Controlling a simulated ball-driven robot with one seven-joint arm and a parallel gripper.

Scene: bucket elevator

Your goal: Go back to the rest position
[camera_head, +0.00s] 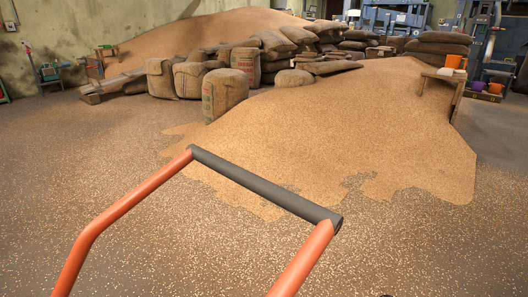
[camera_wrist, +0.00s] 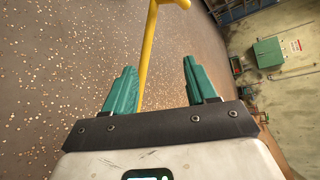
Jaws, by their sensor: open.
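My gripper (camera_wrist: 159,63) shows in the wrist view with its two green fingers wide apart. A yellow bar (camera_wrist: 148,45) with a bent top end appears between the fingers in the picture. Neither finger touches it, and I cannot tell how far beyond the fingertips it is. My gripper does not show in the head view.
An orange tubular frame with a dark grip bar (camera_head: 262,186) stands close in front in the head view. Beyond it a grain heap (camera_head: 350,120) spreads over the floor, with full sacks (camera_head: 224,93) behind. Grain-strewn floor (camera_head: 70,150) is open at the left.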

